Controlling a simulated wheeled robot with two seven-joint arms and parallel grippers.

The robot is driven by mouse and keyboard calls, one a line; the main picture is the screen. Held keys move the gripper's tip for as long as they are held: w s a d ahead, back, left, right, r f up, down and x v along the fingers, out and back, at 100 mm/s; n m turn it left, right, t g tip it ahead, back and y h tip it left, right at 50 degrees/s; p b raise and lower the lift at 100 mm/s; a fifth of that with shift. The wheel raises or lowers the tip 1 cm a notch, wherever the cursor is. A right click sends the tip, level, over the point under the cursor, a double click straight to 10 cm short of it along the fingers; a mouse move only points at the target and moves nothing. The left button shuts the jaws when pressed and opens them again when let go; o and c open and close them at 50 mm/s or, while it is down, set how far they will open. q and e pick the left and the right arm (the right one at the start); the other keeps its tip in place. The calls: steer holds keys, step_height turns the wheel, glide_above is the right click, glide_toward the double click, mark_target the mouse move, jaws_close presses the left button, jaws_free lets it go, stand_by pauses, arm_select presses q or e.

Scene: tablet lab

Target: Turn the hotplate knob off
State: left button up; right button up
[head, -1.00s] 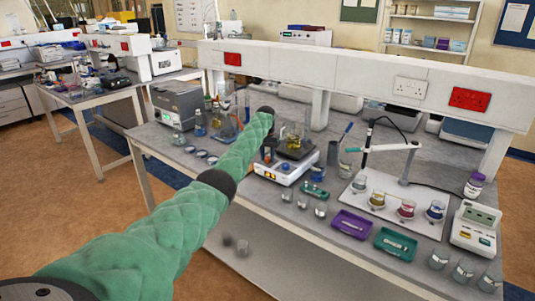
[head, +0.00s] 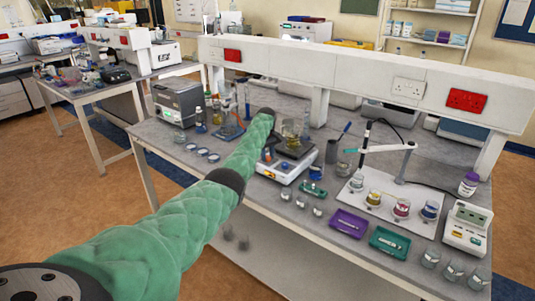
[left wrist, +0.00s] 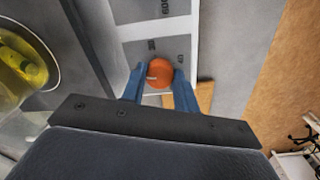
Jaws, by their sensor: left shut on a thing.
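The hotplate (head: 283,172) is a white unit with a dark top plate, near the middle of the bench in the head view. A beaker of yellow liquid (head: 291,138) stands on it; its yellow contents also show at the left of the left wrist view (left wrist: 24,68). The orange round knob (left wrist: 160,72) has a pale pointer mark and sits on the hotplate's front panel. My left gripper (left wrist: 159,80) is shut on the knob, one blue finger on each side. In the head view my green left arm partly hides the gripper. My right gripper is not in view.
Small glass vessels, a purple tray (head: 349,223) and a green tray (head: 389,242) lie right of the hotplate. A stand with several coloured beakers (head: 401,209) is farther right. A grey box instrument (head: 178,101) and bottles stand to the left. A white shelf (head: 350,78) runs behind.

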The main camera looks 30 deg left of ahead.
arm_select(q)
steer(key=shift+r+n, duration=0.15)
steer(key=shift+n, duration=0.85)
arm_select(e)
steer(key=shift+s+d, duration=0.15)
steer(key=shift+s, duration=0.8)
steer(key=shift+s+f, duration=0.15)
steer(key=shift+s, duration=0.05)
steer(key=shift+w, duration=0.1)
arm_select(q)
steer(key=o, duration=1)
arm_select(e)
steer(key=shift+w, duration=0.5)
